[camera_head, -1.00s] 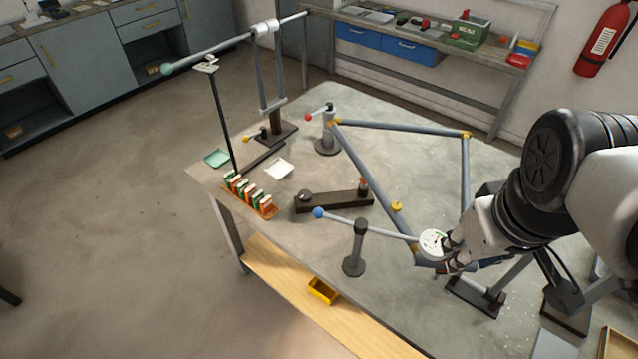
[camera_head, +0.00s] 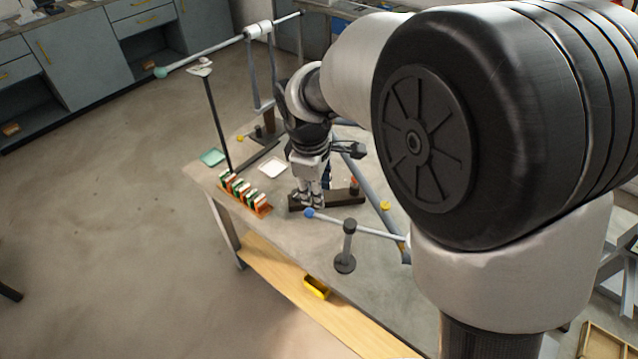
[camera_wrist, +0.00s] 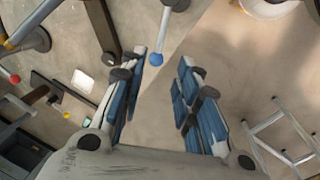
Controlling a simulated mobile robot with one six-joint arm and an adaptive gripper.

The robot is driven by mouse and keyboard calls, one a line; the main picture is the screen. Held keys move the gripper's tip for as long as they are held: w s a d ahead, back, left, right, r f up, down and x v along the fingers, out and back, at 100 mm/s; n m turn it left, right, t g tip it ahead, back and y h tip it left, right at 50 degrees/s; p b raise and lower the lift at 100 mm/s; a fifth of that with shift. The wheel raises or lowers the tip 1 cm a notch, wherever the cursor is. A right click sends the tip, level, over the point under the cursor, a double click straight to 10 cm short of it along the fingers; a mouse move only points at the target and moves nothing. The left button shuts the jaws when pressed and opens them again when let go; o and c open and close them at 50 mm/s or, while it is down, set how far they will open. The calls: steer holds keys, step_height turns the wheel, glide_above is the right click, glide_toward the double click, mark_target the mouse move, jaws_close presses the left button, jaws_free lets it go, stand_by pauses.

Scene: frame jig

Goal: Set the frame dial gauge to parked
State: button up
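The dial gauge's lever ends in a blue ball (camera_head: 310,213) and is carried on a dark post (camera_head: 346,250) with a round foot. Its grey rod (camera_head: 375,231) runs right behind my arm, which hides the white dial face at its far end. My gripper (camera_head: 311,203) points down just behind the blue ball in the head view. In the wrist view my gripper (camera_wrist: 164,56) has its fingers spread, with the blue ball (camera_wrist: 156,59) showing between the tips, nearer the left finger. I see no grip on the ball; how far below the tips it lies, I cannot tell.
A dark bar fixture (camera_head: 342,197) lies behind the gripper. A rack of coloured pieces (camera_head: 244,195), a white tray (camera_head: 273,167) and a green tray (camera_head: 212,157) are to its left. A blue-grey tube frame (camera_head: 358,178) stands right. Bare bench lies in front of the rack.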

mark_target(320, 215)
steer(key=f, duration=0.3)
steer(key=w+f+b, duration=0.1)
steer(key=f, duration=0.3)
steer(key=w+f+b, duration=0.1)
steer(key=f, duration=0.3)
steer(key=shift+d+f, duration=0.1)
steer(key=shift+d, duration=0.25)
steer(key=shift+c, duration=0.2)
jaws_close()
